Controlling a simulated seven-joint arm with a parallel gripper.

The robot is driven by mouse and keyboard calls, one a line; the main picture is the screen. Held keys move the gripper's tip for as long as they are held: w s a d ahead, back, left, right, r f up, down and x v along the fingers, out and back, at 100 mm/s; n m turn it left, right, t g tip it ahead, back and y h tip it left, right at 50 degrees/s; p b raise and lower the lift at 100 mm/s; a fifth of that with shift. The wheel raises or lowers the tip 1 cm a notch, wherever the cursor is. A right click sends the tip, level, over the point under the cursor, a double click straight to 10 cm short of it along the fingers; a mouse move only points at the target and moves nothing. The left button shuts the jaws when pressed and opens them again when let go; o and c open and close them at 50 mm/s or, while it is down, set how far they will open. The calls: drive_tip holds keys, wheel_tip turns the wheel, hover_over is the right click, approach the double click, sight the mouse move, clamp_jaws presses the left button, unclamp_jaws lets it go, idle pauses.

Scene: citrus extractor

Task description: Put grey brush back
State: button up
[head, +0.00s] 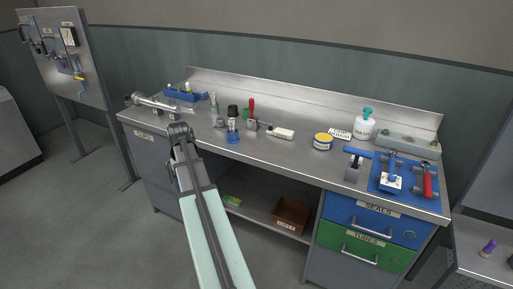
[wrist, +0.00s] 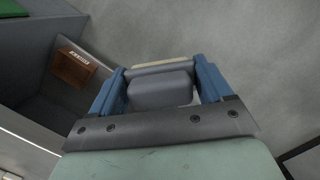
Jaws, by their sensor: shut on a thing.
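In the wrist view my gripper (wrist: 160,72) has two blue fingers closed on the sides of a grey block with a pale cream edge along its far side. I take this to be the grey brush (wrist: 160,94). It is held clear, with floor behind it. In the head view I cannot clearly make out the gripper or the brush; my arm reaches up in front of the bench's left part. A blue tray (head: 378,186) on the bench's right end holds a blue-handled tool (head: 391,182) and a red-handled tool (head: 427,184).
A brown bin (head: 291,215) sits on the lower shelf.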

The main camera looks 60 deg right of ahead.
drive_tip(key=s+d+r+m, duration=0.1)
drive_tip(key=s+d+r, duration=0.15)
drive_tip(key=d, duration=0.45)
drive_tip(key=s+d+r, duration=0.2)
drive_tip(key=s+d, duration=0.2)
drive_tip(key=d, duration=0.4)
drive_tip(key=s+d+r+m, duration=0.1)
drive_tip(key=s+d+r, duration=0.25)
drive_tip(key=d, duration=0.35)
wheel_tip(320, 180, up, 5)
drive_tip(key=n+t+h, duration=0.1)
drive_tip(key=n+h, duration=0.2)
drive_tip(key=n, duration=2.5)
hover_over(257, 145)
drive_tip(key=shift+s+a+f, duration=0.1)
drive_tip(key=shift+s+a, duration=0.05)
drive_tip(key=shift+a, duration=0.15)
drive_tip(key=shift+f, duration=4.8)
drive_tip(key=shift+f, duration=0.3)
